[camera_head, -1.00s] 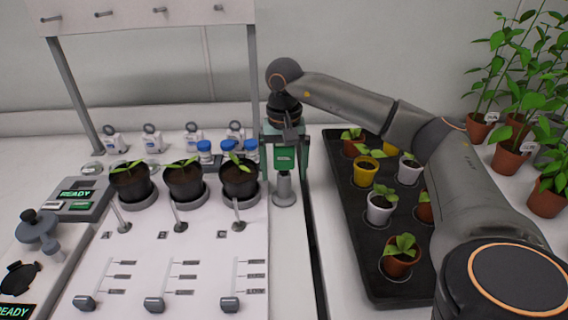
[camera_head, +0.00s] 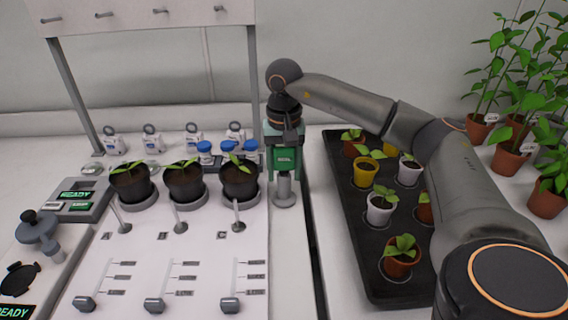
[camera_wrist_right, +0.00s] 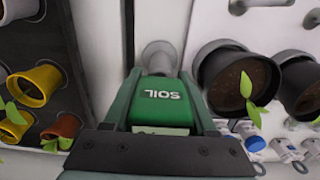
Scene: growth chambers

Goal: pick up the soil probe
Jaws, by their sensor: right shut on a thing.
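The soil probe (camera_head: 285,160) has a green body marked SOIL and stands upright in a grey round holder (camera_head: 284,198), right of the potted seedlings. It also shows in the right wrist view (camera_wrist_right: 158,104), between the fingers. My right gripper (camera_head: 284,148) points down over the probe and is shut on its green body. Its fingers (camera_wrist_right: 160,125) lie along both sides of the body in the right wrist view. The probe's lower end is hidden in the holder. My left gripper is in neither view.
Three dark pots with seedlings (camera_head: 184,181) stand close on the left, with blue-capped vials (camera_head: 228,147) behind them. A black tray (camera_head: 345,215) of small potted plants is on the right, under my right arm. A frame post (camera_head: 254,70) rises just behind the probe.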

